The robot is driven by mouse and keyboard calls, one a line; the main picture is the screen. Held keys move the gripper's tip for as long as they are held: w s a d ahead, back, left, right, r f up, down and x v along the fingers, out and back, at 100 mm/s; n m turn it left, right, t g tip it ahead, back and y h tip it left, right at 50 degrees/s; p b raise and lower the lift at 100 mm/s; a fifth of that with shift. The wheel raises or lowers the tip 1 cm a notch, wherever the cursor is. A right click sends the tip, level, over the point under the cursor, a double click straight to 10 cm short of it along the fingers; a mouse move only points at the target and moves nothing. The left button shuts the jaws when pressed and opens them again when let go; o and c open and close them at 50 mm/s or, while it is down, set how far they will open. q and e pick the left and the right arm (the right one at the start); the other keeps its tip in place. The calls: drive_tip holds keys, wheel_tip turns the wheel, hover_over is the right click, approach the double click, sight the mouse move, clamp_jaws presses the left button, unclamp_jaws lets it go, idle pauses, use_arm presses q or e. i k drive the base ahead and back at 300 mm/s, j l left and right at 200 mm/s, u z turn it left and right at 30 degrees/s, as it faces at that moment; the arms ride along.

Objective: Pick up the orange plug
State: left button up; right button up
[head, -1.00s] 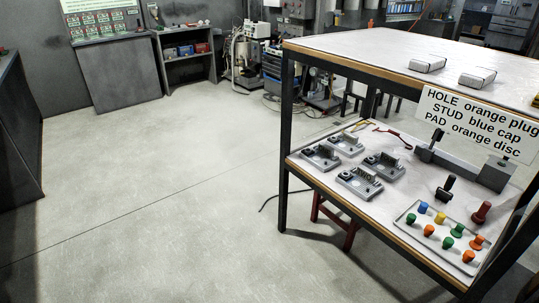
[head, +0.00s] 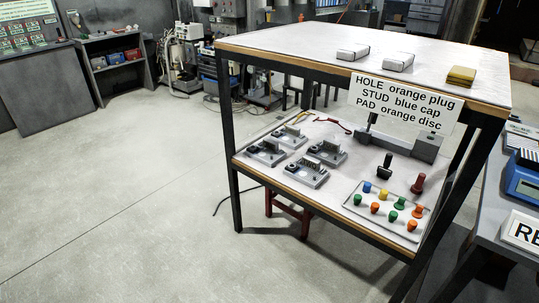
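Several small orange pieces lie in a shallow tray (head: 380,224) on the lower shelf of the bench in the head view. Green pieces (head: 399,203), a blue piece (head: 367,187) and a yellow piece (head: 383,194) share the tray. A sign (head: 408,102) reads "HOLE orange plug". Neither gripper is in view.
Several grey fixtures (head: 305,173) stand left of the tray. A black-handled tool (head: 385,167) and a red-handled one (head: 417,185) stand behind it. The upper shelf (head: 300,45) overhangs. A table with a blue device (head: 524,178) is at right. Floor (head: 130,200) at left is clear.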

sight(375, 207)
drive_tip(key=i+z, duration=0.2)
drive_tip(key=z, duration=0.2)
drive_tip(key=i+j+z, duration=0.15)
drive_tip(key=z, duration=0.2)
drive_tip(key=i+j+z, duration=0.15)
drive_tip(key=z, duration=0.25)
drive_tip(key=i+j+z, duration=0.1)
drive_tip(key=i+j, duration=0.15)
drive_tip(key=i+j+z, duration=0.1)
drive_tip(key=i+j, duration=0.15)
drive_tip(key=j, duration=0.15)
drive_tip(key=i+j+z, duration=0.1)
drive_tip(key=i+j, duration=0.15)
drive_tip(key=j, duration=0.15)
drive_tip(key=i+j, duration=0.35)
drive_tip(key=j, duration=0.25)
drive_tip(key=i+j, duration=0.2)
drive_tip(key=j+z, duration=0.05)
drive_tip(key=j, duration=0.05)
